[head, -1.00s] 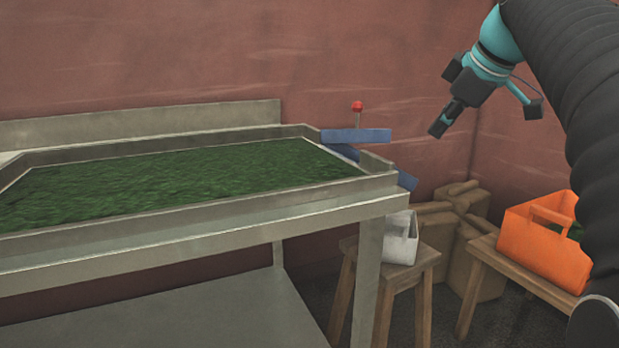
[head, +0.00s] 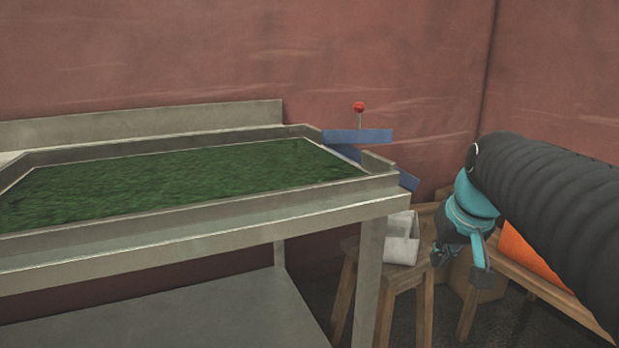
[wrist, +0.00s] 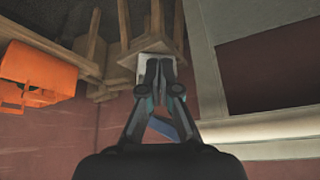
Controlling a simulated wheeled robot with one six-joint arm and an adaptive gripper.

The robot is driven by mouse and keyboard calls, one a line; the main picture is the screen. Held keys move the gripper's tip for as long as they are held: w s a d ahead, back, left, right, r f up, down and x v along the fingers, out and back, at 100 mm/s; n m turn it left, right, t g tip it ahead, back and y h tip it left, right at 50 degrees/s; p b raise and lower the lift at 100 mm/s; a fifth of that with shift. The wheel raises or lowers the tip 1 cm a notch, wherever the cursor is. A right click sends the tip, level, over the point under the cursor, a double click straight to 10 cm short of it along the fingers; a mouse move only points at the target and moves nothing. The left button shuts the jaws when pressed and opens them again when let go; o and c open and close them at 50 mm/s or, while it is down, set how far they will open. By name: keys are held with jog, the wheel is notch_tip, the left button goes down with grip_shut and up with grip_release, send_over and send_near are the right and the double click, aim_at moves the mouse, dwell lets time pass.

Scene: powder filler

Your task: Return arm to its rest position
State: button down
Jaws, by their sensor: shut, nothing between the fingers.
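My gripper (head: 445,254) is low on the right in the head view, in front of the stools and to the right of the metal table. In the wrist view my gripper (wrist: 158,68) shows its two fingers together, shut with nothing held. A white container (head: 402,240) stands on a wooden stool (head: 398,271) just left of my gripper in the head view. In the wrist view the white container (wrist: 149,99) shows partly behind the fingers.
The metal table (head: 330,213) holds a tray of green material (head: 180,180). A blue chute (head: 357,136) with a red-knobbed lever (head: 359,108) is at its right end.

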jog(key=s+a+f, duration=0.3)
jog(key=s+f, duration=0.3)
jog(key=s, duration=0.2)
jog(key=s+a+f, duration=0.3)
jog(key=s+f, duration=0.2)
jog(key=s, duration=0.3)
jog(key=shift+s+a+f+n, duration=0.3)
jog(key=shift+a+f, duration=0.1)
jog(key=shift+a, duration=0.15)
